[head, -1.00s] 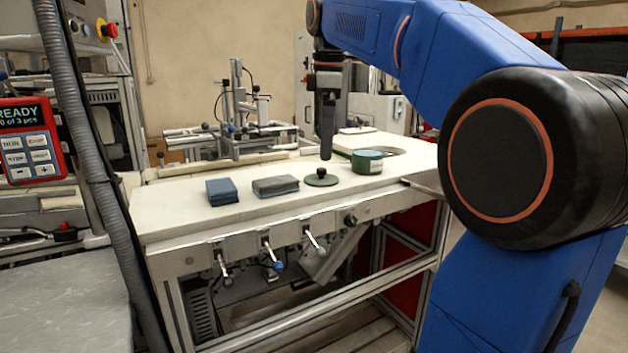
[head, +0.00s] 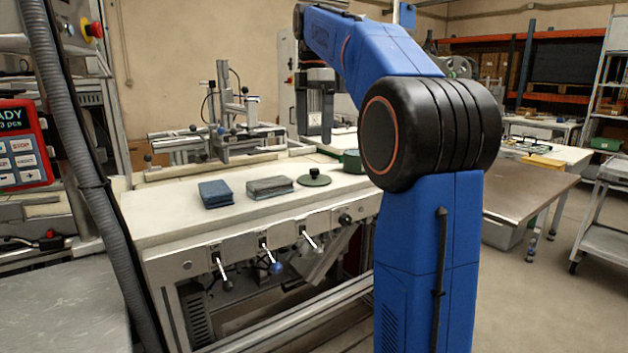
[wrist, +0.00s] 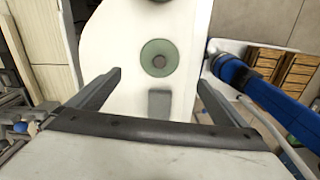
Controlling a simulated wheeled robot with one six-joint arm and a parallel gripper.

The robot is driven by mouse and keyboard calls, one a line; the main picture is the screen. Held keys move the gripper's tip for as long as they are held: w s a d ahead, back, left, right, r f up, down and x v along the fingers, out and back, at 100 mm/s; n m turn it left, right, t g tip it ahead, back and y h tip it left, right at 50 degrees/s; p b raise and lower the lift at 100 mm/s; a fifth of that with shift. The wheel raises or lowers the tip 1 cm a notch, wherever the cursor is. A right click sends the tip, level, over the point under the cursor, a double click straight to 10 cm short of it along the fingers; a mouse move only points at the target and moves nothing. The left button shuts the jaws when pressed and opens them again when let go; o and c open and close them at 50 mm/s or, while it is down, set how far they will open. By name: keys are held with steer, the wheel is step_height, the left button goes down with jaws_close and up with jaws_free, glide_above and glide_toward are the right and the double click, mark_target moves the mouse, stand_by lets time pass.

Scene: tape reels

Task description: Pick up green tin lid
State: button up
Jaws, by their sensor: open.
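The green tin lid (head: 314,178) lies flat on the white bench top, with a dark knob at its centre. In the wrist view the lid (wrist: 147,50) shows as a round green disc, ahead of and between the fingers. My gripper (wrist: 159,80) is open and empty. In the head view my gripper (head: 327,128) points down above and behind the lid, clearly apart from it. A green tin (head: 352,161) stands right of the lid, partly hidden by my arm.
A grey-green stack (head: 269,187) and a blue stack (head: 216,194) lie left of the lid. Levers stick out along the bench front. A metal fixture (head: 225,130) stands behind the bench. A steel table (head: 530,188) is at the right.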

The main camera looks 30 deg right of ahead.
glide_above(315, 169)
steer(key=f, duration=0.6)
steer(key=shift+a+f, duration=0.2)
steer(key=shift+w+d+f, duration=0.1)
steer(key=shift+d+f, duration=0.05)
steer(key=shift+f, duration=1.15)
steer(key=shift+d+f, duration=0.15)
steer(key=shift+f, duration=1.15)
steer(key=c, duration=1.1)
